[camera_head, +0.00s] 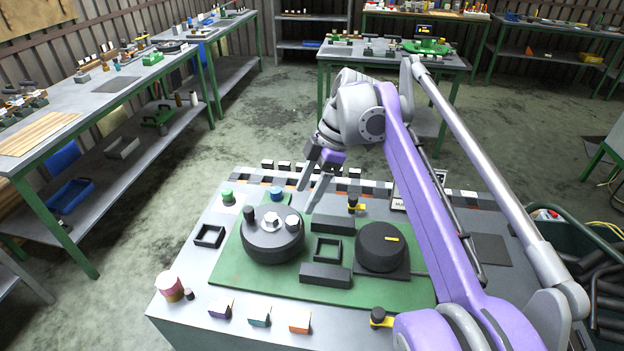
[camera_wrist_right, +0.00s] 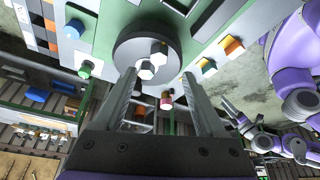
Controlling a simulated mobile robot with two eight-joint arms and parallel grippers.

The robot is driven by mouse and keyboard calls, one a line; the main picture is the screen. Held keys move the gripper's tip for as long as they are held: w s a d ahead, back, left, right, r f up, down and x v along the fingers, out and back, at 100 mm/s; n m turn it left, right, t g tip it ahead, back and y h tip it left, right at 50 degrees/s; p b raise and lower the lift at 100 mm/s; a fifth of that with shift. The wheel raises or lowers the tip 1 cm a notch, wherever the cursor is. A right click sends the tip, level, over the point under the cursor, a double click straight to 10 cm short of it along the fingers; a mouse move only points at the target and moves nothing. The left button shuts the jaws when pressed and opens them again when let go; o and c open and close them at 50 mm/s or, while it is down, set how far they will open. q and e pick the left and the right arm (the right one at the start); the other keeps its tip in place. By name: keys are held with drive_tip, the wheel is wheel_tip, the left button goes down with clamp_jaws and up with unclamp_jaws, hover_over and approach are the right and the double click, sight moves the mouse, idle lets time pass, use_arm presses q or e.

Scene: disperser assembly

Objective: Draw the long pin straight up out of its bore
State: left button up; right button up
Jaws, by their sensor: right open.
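A dark round housing (camera_head: 272,246) stands on the green mat (camera_head: 230,262) in the head view. A silver hex piece (camera_head: 271,219), a pale round-topped piece (camera_head: 292,223) and a black knob (camera_head: 249,215) stand up from its top. I cannot tell which, if any, is the long pin. My right gripper (camera_head: 306,199) is open and empty, its fingers pointing down above the housing. In the right wrist view the housing (camera_wrist_right: 125,42) and silver hex piece (camera_wrist_right: 145,70) show beyond the open fingers. My left gripper (camera_wrist_right: 236,116) appears small there; its jaw state is unclear.
A black round part (camera_head: 381,246) with a yellow mark, dark blocks (camera_head: 325,275) and a square frame (camera_head: 327,249) stand right of the housing. Small coloured blocks (camera_head: 260,316) and a pink-topped cup (camera_head: 169,287) line the front. A row of small parts stands behind.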

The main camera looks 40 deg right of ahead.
sight(292, 220)
use_arm(q)
drive_tip(key=shift+f+b, duration=0.3)
drive_tip(key=shift+f, duration=0.15)
use_arm(e)
drive_tip(key=x, duration=0.7)
drive_tip(key=shift+w+a+f, duration=0.1)
drive_tip(key=shift+w+f, duration=0.05)
drive_tip(key=shift+f, duration=0.15)
clamp_jaws()
use_arm(q)
drive_tip(key=shift+r, duration=0.2)
use_arm(e)
drive_tip(key=shift+r, duration=0.2)
drive_tip(key=shift+r+p, duration=1.95)
drive_tip(key=shift+r, duration=0.45)
use_arm(q)
drive_tip(key=w+r+p, duration=0.3)
drive_tip(key=r, duration=0.5)
drive_tip(key=shift+r+t, duration=0.3)
drive_tip(key=shift+r, duration=0.05)
use_arm(e)
drive_tip(key=shift+r, duration=2.35)
